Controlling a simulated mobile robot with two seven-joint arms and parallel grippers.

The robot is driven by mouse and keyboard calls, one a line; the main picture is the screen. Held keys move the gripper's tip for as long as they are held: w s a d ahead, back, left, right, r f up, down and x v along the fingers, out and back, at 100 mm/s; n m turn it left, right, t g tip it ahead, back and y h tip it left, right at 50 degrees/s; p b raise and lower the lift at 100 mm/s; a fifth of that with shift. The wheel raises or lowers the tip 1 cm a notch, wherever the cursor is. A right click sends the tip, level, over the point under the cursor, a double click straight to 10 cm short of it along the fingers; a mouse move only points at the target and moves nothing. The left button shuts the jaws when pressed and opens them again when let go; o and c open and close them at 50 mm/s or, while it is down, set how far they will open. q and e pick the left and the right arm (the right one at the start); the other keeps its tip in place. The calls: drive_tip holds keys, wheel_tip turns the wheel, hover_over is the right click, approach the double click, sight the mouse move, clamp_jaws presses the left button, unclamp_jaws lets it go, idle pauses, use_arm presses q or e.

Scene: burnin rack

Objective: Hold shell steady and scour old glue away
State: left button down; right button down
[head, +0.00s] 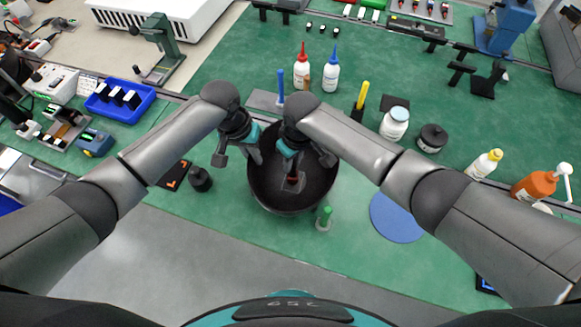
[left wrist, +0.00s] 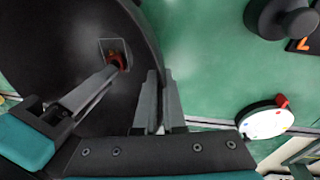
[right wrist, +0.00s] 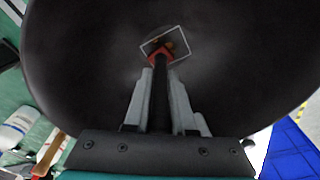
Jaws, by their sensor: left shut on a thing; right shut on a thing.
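The shell (head: 275,201) is a dark, round bowl standing open side up on the green bench. My left gripper (left wrist: 160,100) is shut on its rim, with one finger on each side of the wall; in the head view it is at the bowl's left edge. My right gripper (right wrist: 165,105) reaches into the bowl and is shut on a tool with a black shaft (right wrist: 160,90) and a red end (right wrist: 159,56). The red end is at a light-outlined square patch (right wrist: 178,36) on the bowl's inner bottom. Brownish spots, perhaps glue, show there; the tool's working tip is hidden.
A green-capped item (head: 324,217) stands close to the bowl's lower right. A blue disc (head: 397,218) lies to the right. A black knob-like piece (head: 200,180) is to the left. Red-capped (head: 302,74) and blue-capped (head: 331,75) bottles stand behind.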

drive_tip(key=shift+w+d, duration=0.15)
drive_tip(key=shift+w, duration=0.55)
drive_tip(key=shift+w+d, duration=0.15)
drive_tip(key=shift+w, duration=0.55)
drive_tip(key=shift+s+a, duration=0.25)
drive_tip(key=shift+s, duration=0.75)
drive_tip(key=shift+s+a, duration=0.25)
drive_tip(key=shift+s, duration=0.8)
drive_tip(key=shift+s+a, duration=0.25)
drive_tip(key=shift+s, duration=0.75)
wheel_tip(320, 180, up, 8)
